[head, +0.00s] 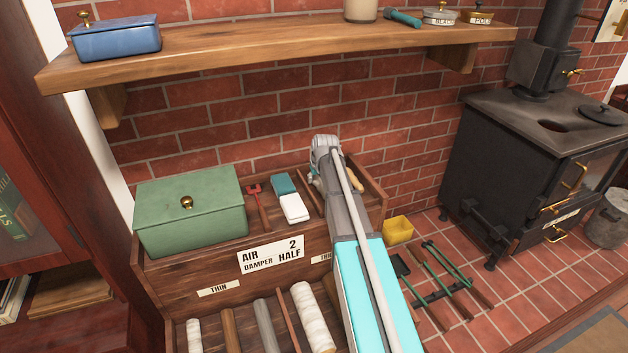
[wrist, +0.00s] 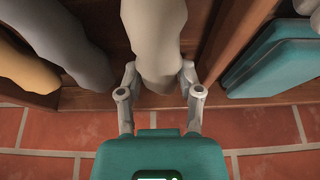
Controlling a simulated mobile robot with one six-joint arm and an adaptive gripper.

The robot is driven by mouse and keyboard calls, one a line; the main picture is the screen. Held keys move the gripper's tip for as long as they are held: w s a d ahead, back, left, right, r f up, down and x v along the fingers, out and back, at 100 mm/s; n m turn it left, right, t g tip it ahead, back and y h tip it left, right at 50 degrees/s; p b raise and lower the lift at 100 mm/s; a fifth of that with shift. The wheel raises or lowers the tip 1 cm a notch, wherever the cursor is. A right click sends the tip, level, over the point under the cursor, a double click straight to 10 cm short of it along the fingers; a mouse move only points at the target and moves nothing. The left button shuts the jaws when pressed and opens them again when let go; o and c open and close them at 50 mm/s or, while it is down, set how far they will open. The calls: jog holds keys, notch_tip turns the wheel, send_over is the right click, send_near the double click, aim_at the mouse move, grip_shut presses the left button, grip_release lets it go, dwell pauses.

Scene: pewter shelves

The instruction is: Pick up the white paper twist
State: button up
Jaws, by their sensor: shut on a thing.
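The white paper twist (wrist: 155,35) is a thick, pale, rounded roll in the wrist view, standing out from a wooden compartment. My gripper (wrist: 158,82) is shut on its near end, one finger on each side.
In the wrist view, a grey roll (wrist: 68,45) and a tan roll (wrist: 25,68) lie left of the twist. A wooden divider (wrist: 232,40) and teal slabs (wrist: 275,60) are close on the right. A green box (head: 190,210) stands on the rack. A black stove (head: 530,150) stands farther right.

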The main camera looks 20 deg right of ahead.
notch_tip(320, 180, up, 2)
jog(key=shift+r+p, duration=0.1)
jog(key=shift+p, duration=0.85)
jog(key=s+d+r+p, duration=0.7)
jog(key=s+r+p, duration=0.3)
jog(key=s, duration=0.2)
jog(key=shift+s+r, duration=0.15)
jog(key=shift+s, duration=0.15)
